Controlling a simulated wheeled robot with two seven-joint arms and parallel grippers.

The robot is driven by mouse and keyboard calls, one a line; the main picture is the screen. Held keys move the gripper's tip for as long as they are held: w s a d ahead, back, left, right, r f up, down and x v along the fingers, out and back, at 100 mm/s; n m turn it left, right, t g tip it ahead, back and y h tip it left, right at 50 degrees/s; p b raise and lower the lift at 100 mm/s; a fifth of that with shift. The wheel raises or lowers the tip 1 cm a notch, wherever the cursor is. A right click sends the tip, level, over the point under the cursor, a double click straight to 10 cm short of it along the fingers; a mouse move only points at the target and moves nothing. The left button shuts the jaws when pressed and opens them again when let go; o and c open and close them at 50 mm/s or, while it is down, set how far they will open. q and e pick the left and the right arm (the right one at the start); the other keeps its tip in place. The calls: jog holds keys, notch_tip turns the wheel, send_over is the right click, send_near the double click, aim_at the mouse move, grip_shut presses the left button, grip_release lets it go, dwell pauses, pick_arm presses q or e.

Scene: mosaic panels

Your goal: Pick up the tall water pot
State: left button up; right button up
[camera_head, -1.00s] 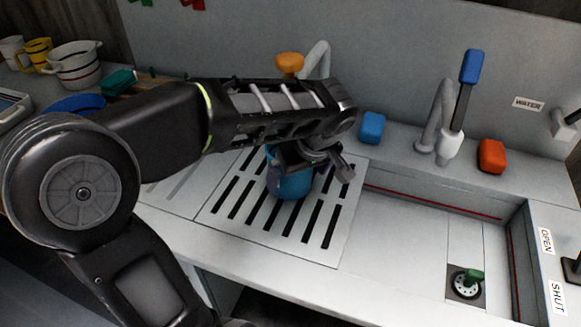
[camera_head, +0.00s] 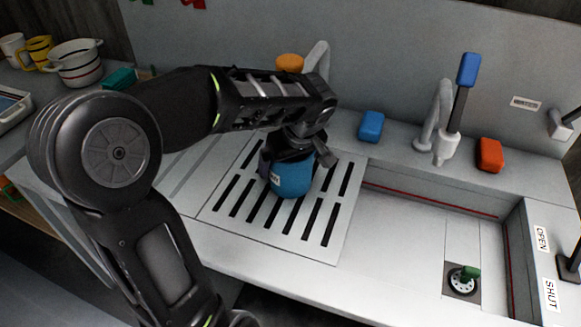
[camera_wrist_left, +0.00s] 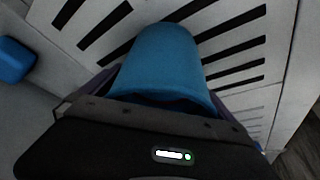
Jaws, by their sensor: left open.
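The tall water pot appears as a blue rounded vessel (camera_head: 292,180) with a small white label, standing on the slotted drain board (camera_head: 325,222). Its upper part is hidden behind my left gripper (camera_head: 300,152), which is over and around its top. In the left wrist view the blue pot (camera_wrist_left: 165,58) lies straight ahead, between the open jaws, with its near end hidden by the gripper body. I cannot tell whether the fingers touch it. My right gripper is not in view.
A blue block (camera_head: 371,126) and a red block (camera_head: 489,155) sit on the back ledge beside a faucet (camera_head: 436,125). The sink basin (camera_head: 410,225) opens to the right. A white pot (camera_head: 76,65) and mugs stand far left.

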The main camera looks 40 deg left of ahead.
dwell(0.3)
pick_arm(q)
jog(key=c, duration=1.7)
jog(key=shift+c, duration=0.4)
